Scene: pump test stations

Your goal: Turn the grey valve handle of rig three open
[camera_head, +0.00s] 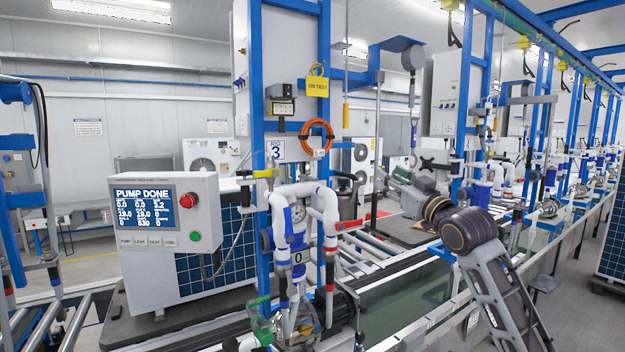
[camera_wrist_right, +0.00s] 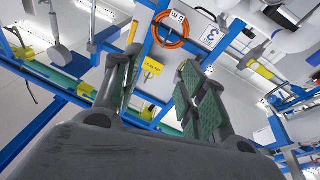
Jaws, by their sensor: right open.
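Rig three carries a label with a 3 (camera_head: 275,151) on its blue frame; the label also shows tilted in the wrist view (camera_wrist_right: 210,38). I cannot clearly single out the grey valve handle among the fittings. My right gripper (camera_head: 398,178) is to the right of the rig's pipes, apart from them, its fingers pointing left. In the wrist view it is open and empty (camera_wrist_right: 160,75). My left gripper is not in view.
A test panel reading PUMP DONE (camera_head: 160,240) stands left of the pipes. An orange hose coil (camera_head: 317,138) and a yellow tag (camera_head: 317,86) hang on the frame. A dark pump (camera_head: 335,310) sits at the bottom. More rigs line up to the right; the roller conveyor (camera_head: 370,245) runs behind.

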